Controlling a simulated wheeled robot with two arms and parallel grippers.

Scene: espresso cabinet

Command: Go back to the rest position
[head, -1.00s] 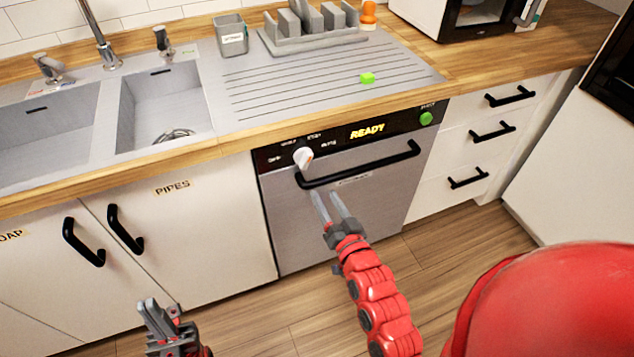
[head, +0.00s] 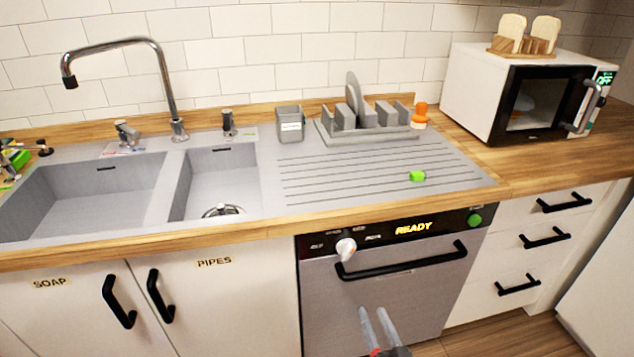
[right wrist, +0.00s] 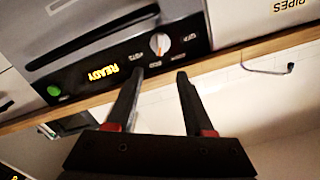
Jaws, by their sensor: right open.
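My right gripper (head: 378,328) is at the bottom of the head view, in front of the closed dishwasher (head: 385,300). Its two fingers are apart with nothing between them. It also shows in the right wrist view (right wrist: 167,74), open and empty, with the dishwasher panel beyond, appearing upside down. The dishwasher's lit panel (head: 414,228) reads READY. Its black handle (head: 400,262) is above the right gripper in the head view. My left gripper is outside both current views.
A grey dish rack (head: 365,130) and grey cup (head: 290,125) stand behind. A microwave (head: 520,95) with toast on top is at right. Drawers (head: 545,237) are shut.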

